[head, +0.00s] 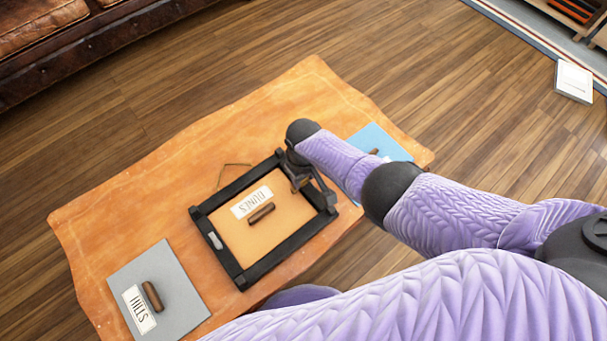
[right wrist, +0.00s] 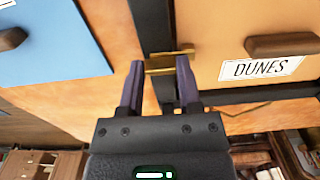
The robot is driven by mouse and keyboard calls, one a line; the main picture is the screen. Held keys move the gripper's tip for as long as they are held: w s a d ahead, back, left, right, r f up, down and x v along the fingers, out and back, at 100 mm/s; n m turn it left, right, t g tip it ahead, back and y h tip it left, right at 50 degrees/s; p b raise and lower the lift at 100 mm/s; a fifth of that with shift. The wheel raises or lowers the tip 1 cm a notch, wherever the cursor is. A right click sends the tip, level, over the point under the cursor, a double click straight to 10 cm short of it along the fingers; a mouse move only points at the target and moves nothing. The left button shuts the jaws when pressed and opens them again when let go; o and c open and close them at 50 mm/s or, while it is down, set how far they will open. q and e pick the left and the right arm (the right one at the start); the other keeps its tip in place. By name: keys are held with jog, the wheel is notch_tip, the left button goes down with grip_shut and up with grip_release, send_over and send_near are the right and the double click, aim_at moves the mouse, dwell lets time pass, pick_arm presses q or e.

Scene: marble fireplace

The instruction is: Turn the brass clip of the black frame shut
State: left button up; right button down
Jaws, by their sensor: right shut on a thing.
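The black frame (head: 285,255) lies on the orange table with a tan backing board (head: 285,225) inside it. The board carries a DUNES label (head: 251,202) and a brown handle. My right gripper (head: 298,184) is at the frame's upper right side in the head view, its fingers partly hidden by the hand. In the right wrist view its fingers (right wrist: 159,75) are shut on the brass clip (right wrist: 172,55), which lies across the black bar. The clip's right end appears to reach the tan board's edge. My left gripper is not in view.
A grey panel (head: 181,285) labelled HILLS, with a brown handle, lies at the table's lower left. A blue panel (head: 390,145) lies to the right, partly behind my right arm. A thin cord (head: 235,164) sticks out above the frame. The table's upper left is clear.

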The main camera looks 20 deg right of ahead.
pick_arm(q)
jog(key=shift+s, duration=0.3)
pick_arm(e)
jog(key=shift+c, duration=1.4)
grip_release()
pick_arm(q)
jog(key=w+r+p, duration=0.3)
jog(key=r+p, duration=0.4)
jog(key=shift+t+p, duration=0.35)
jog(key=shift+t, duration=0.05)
pick_arm(e)
notch_tip(320, 180, up, 10)
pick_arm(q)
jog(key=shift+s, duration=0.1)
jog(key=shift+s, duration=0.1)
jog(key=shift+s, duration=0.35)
